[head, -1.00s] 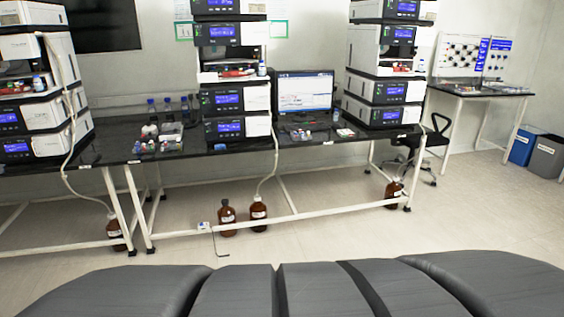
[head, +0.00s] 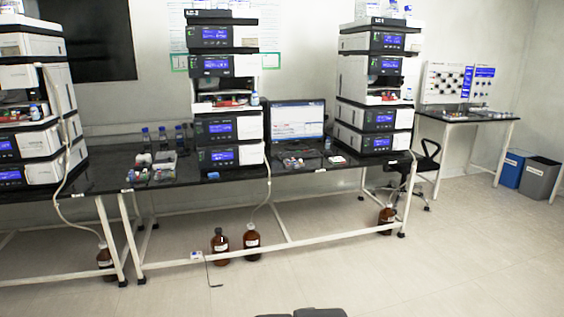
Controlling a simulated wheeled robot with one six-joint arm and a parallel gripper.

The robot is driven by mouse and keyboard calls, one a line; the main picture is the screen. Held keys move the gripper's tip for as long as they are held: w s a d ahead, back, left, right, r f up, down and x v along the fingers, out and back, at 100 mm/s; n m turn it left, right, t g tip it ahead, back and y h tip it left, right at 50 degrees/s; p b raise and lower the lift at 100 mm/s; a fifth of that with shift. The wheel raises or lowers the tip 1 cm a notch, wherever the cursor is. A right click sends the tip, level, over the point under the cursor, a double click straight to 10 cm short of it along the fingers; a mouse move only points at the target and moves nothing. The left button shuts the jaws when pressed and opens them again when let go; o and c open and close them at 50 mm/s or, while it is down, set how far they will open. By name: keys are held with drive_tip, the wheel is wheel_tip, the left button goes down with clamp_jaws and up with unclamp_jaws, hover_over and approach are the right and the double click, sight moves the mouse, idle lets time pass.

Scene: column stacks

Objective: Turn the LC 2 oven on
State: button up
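Three tall column stacks of white and black instrument modules with lit blue screens stand on black benches. The left stack (head: 30,143) is cut off by the picture edge. The middle stack (head: 222,127) stands left of the monitor, and the right stack (head: 362,140) stands right of it. Both show their full height.
The black bench (head: 290,178) has white legs and a low crossbar. Brown bottles (head: 220,246) stand on the floor beneath it, and a cable lies in front. An office chair (head: 428,165) and bins (head: 540,178) are at the right. The foreground floor is clear.

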clamp_jaws()
idle(1.2)
